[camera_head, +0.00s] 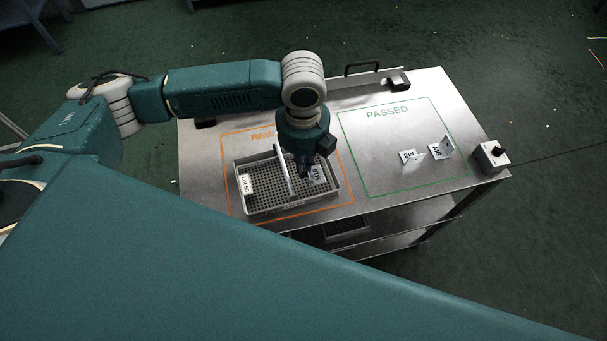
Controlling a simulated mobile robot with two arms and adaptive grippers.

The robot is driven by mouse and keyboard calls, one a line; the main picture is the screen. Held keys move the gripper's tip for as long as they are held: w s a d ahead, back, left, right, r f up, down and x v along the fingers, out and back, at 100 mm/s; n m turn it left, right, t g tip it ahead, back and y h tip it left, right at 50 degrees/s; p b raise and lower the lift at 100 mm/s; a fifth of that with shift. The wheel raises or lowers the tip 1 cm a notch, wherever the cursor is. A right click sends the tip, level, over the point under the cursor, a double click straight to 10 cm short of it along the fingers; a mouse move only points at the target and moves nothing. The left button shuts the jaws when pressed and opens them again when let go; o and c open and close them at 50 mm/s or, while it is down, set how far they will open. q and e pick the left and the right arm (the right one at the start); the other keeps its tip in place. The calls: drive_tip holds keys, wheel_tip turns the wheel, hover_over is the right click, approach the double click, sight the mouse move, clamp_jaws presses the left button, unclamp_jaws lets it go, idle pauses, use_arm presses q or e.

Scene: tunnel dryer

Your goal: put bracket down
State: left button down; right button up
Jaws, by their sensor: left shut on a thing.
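My left gripper (304,172) comes down from above over the grey perforated tray (262,207), near its right end. It is shut on a small metal bracket (318,174) with a white label. The gripper hides part of the bracket, and I cannot tell whether the bracket touches the tray floor. The tray stands inside the orange outline marked REWORK, whose word is partly covered by my arm. Two labelled brackets, one pale (408,156) and one standing folded (441,150), sit inside the green PASSED outline (390,192). My right gripper is not in view.
A light bar or handle (284,168) crosses the tray just left of the gripper. A label (247,184) is at the tray's left end. Much of the PASSED area is bare.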

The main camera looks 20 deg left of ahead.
sight(304, 185)
use_arm(q)
drive_tip(key=shift+f, duration=2.8)
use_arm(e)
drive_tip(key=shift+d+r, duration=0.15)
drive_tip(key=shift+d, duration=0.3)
use_arm(q)
drive_tip(key=shift+f, duration=0.1)
drive_tip(key=c, duration=1.9)
unclamp_jaws()
wheel_tip(304, 185, up, 12)
drive_tip(key=shift+b, duration=0.45)
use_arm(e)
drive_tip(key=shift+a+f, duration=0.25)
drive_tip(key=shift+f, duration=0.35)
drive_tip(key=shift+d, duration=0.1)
